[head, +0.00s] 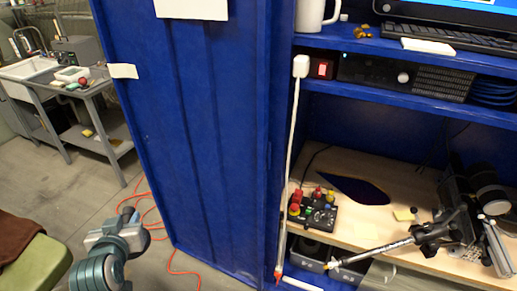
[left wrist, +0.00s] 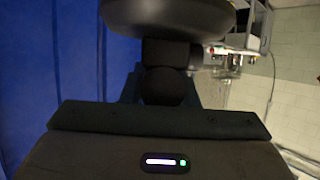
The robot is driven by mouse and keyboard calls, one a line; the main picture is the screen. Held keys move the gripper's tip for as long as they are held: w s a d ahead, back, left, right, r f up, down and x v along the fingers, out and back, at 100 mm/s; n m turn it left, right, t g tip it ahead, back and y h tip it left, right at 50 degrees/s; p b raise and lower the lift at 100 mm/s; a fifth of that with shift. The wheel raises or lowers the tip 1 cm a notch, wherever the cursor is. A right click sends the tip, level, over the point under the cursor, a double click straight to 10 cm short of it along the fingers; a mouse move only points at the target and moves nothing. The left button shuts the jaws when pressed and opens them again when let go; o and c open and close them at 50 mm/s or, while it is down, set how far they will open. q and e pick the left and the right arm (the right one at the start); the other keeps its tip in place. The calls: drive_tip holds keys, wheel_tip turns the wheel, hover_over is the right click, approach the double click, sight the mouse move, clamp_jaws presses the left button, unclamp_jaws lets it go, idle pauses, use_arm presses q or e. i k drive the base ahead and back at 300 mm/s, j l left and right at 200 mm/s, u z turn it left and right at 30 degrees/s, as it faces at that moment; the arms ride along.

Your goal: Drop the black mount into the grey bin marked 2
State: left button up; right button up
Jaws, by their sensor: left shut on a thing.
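In the left wrist view, my left gripper (left wrist: 168,92) is shut on the black mount (left wrist: 168,52). The mount has a wide rounded disc on top and a ball-like joint below it. The grip itself is dark and partly hidden. Grey bins (head: 313,252) sit under the wooden shelf at the lower middle. No number is readable on them. My right gripper is not in view.
A tall blue cabinet door (head: 200,130) stands between my left arm and the bins. A button box (head: 313,210) and a jointed black stand (head: 458,215) are on the wooden shelf (head: 350,170). An orange cable (head: 145,195) lies on the floor. A sink bench (head: 70,90) stands far left.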

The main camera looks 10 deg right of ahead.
sight(311, 244)
drive_tip(key=l+z, duration=0.15)
drive_tip(key=z, duration=0.25)
drive_tip(key=i+z, duration=0.1)
drive_tip(key=z, duration=0.3)
drive_tip(key=i+l+z, duration=0.1)
drive_tip(key=z, duration=0.3)
drive_tip(key=i+l+z, duration=0.1)
drive_tip(key=z, duration=0.3)
